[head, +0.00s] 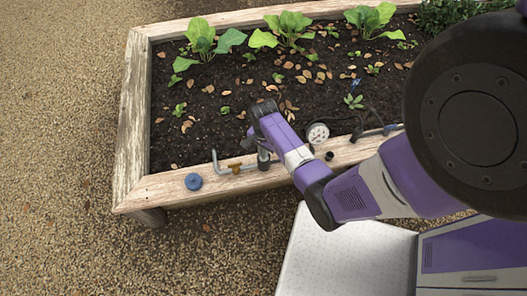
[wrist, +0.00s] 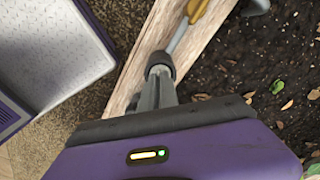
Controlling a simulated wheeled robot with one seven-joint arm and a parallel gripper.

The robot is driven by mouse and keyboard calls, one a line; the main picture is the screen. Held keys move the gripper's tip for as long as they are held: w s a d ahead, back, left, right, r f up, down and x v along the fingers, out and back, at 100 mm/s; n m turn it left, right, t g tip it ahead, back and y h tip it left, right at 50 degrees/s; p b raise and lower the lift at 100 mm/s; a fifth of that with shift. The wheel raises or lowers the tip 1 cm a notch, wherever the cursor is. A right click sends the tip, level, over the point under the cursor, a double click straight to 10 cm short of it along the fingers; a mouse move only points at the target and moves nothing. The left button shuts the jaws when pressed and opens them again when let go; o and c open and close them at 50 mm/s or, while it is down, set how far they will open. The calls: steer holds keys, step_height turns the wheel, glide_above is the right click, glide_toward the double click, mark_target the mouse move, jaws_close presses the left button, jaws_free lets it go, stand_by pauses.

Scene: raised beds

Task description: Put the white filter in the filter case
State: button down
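My gripper (wrist: 158,82) points down at the wooden rim, its two grey fingers close together. Their tips meet a dark round collar (wrist: 161,60) at the end of a grey pipe (wrist: 180,37). In the head view a short grey upright cylinder (head: 263,160), possibly the filter case, stands at that pipe's right end, just below my gripper. I cannot make out a white filter; the fingers and the collar may hide it. I cannot tell whether the fingers hold anything. A blue ribbed cap (head: 193,181) lies on the rim to the left.
The pipe carries a brass valve (head: 235,168). A round gauge (head: 318,133) and a small dark cylinder (head: 329,156) are right of my gripper. Soil with leafy plants (head: 200,38) lies behind the wooden rim (head: 150,190). The rim left of the blue cap is clear.

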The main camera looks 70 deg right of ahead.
steer(key=shift+f, duration=0.25)
steer(key=c, duration=1.1)
jaws_free()
steer(key=shift+o, duration=0.2)
steer(key=shift+r, duration=0.15)
steer(key=shift+r+p, duration=3.45)
steer(key=shift+p, duration=0.2)
